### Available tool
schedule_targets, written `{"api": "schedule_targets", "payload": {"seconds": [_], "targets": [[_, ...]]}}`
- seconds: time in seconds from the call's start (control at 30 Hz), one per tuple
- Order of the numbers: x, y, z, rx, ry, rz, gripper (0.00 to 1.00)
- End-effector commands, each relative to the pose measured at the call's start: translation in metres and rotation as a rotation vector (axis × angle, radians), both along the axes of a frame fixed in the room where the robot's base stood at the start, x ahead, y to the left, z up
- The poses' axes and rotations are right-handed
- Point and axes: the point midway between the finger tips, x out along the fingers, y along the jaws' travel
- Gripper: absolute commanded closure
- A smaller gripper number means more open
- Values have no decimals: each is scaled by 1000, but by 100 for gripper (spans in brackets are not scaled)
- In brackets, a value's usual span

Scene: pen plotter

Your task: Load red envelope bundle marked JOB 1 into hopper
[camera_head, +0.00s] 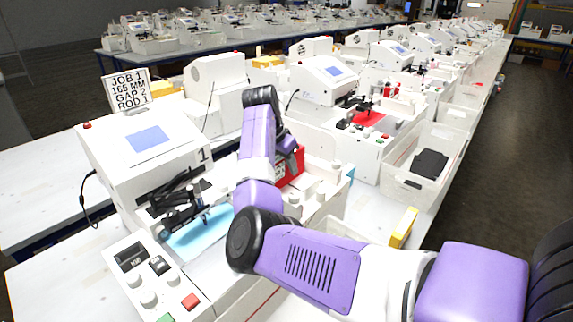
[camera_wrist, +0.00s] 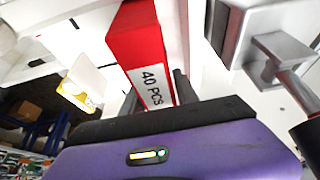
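The red envelope bundle (camera_wrist: 135,38) has a white band reading "40 PCS" and lies between the two dark fingers of my gripper (camera_wrist: 155,92) in the wrist view. Both fingers press close to its sides, and the gripper looks shut on it. In the head view the red bundle (camera_head: 293,168) shows partly behind my gripper (camera_head: 289,152), over the white hopper area (camera_head: 322,190) right of the machine. The white machine (camera_head: 150,150) carries a "1" and a sign (camera_head: 128,89) reading JOB 1, 165 MM, GAP 2, ROD 1. The "JOB 1" mark on the bundle is not readable.
A light blue sheet (camera_head: 200,235) lies at the machine's pen arm. A control panel (camera_head: 150,285) with knobs and buttons stands in front. A second machine (camera_head: 325,80) with a red sheet (camera_head: 368,119) and a bin with a dark stack (camera_head: 430,163) stand behind. The aisle at right is clear.

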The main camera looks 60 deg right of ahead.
Motion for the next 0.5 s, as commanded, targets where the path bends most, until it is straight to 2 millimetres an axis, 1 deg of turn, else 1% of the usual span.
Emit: {"api": "schedule_targets", "payload": {"seconds": [0.03,0.07,0.37,0.5], "targets": [[0,0,0,0,0,0,51],[0,0,0,0,0,0,49],[0,0,1,0,0,-1,49],[1,2,10,-1,-2,0,49]]}}
